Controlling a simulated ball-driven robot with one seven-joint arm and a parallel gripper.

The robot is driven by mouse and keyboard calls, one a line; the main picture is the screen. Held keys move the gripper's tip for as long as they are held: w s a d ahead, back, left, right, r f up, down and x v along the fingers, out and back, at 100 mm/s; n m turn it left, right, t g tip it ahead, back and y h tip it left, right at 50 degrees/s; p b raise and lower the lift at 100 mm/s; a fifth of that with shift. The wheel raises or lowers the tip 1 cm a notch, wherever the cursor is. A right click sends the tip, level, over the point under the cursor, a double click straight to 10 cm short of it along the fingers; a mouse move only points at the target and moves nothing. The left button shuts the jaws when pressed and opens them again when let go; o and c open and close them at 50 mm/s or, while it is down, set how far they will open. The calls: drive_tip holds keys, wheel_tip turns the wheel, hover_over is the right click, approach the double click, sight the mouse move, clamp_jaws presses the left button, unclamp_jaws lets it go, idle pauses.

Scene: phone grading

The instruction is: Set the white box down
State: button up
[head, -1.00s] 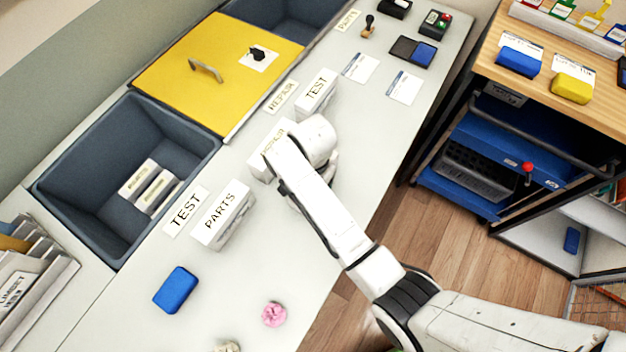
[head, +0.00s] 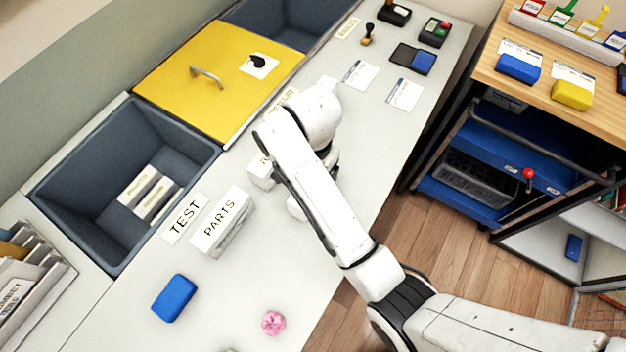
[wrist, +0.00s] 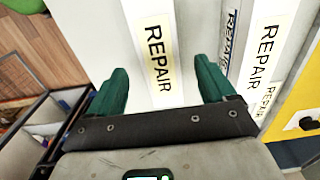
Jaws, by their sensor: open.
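In the wrist view a white box (wrist: 153,20) with a cream REPAIR label lies between the green fingers of my gripper (wrist: 160,82). The fingers are apart, one on each side of it, and a narrow gap shows by the right finger. To its right is another white surface marked REPAIR (wrist: 268,40), with a smaller REPAIR print beside it. In the head view one end of a white box (head: 260,172) shows on the counter, left of my arm. My arm hides the rest of it and my fingers, so contact with the counter is unclear.
A white PARTS box (head: 222,222) stands by a TEST card (head: 184,218). An open grey bin (head: 75,165) holds white boxes. A yellow lid (head: 165,85) lies behind. A blue block (head: 174,298) and pink lump (head: 273,323) are on the front counter.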

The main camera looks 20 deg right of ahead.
drive_tip(key=shift+r+p, duration=0.4)
drive_tip(key=shift+r, duration=0.95)
drive_tip(key=shift+s+d+f, duration=0.15)
drive_tip(key=shift+d, duration=0.15)
drive_tip(key=s+d+f+n, duration=0.1)
drive_tip(key=s+d+n, duration=0.2)
drive_tip(key=s, duration=0.5)
drive_tip(key=s+d+f+n, duration=0.1)
drive_tip(key=s+d+n, duration=0.2)
drive_tip(key=s+d, duration=0.2)
drive_tip(key=s+d+f+n+t, duration=0.1)
drive_tip(key=s+d+n, duration=0.3)
drive_tip(key=s, duration=0.6)
drive_tip(key=shift+s+d+f, duration=0.35)
drive_tip(key=shift+d, duration=0.25)
